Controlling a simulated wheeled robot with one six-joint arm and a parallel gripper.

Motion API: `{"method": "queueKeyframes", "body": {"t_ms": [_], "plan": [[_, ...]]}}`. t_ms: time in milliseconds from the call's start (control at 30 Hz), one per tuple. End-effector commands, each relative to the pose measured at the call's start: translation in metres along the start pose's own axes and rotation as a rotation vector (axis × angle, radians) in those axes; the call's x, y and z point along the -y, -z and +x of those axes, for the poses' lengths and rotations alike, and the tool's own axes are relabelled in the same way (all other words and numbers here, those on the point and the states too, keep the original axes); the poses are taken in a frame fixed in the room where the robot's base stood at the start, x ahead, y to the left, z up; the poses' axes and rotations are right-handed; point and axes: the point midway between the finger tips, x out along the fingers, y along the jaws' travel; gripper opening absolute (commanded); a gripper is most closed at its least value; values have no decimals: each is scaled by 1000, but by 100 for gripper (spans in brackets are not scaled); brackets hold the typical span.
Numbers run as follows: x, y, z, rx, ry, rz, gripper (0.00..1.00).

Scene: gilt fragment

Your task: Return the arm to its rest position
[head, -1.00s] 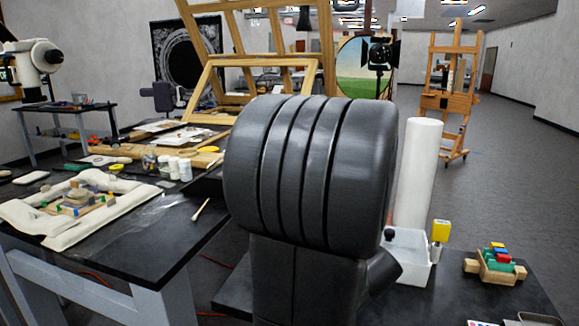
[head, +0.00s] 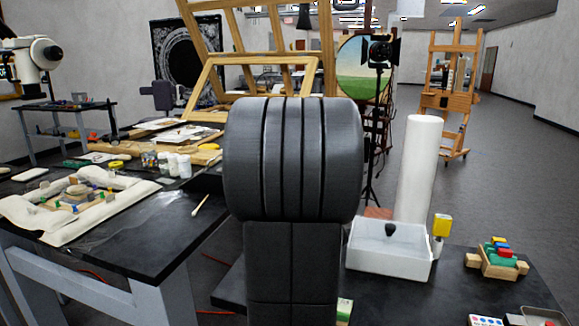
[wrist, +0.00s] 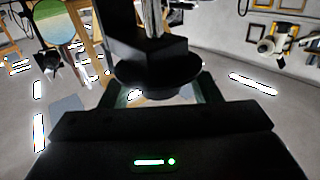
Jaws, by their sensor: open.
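My arm (head: 290,160) stands upright in the middle of the head view, a thick dark ribbed joint on a straight dark column. It hides what lies behind it. My gripper does not show in the head view. In the wrist view my gripper (wrist: 160,92) is open, with its two dark fingers spread apart and nothing seen between them. A dark part of my own arm fills the space just past the fingers.
A white tray (head: 365,262) and a tall white roll (head: 417,165) stand right of my arm. A toy-like block set (head: 497,258) lies farther right. A cluttered black table (head: 165,232) is at left, and a wooden easel (head: 447,95) stands behind on open floor.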

Motion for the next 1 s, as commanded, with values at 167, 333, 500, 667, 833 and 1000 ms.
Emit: {"method": "queueKeyframes", "body": {"t_ms": [167,333,500,667,833,1000], "plan": [[1,1,0,-1,-55,1,57],[1,2,0,0,-104,1,57],[1,2,0,0,-150,1,57],[1,3,0,0,-194,0,57],[1,4,0,-1,-241,0,57],[1,4,0,1,-291,0,57]]}}
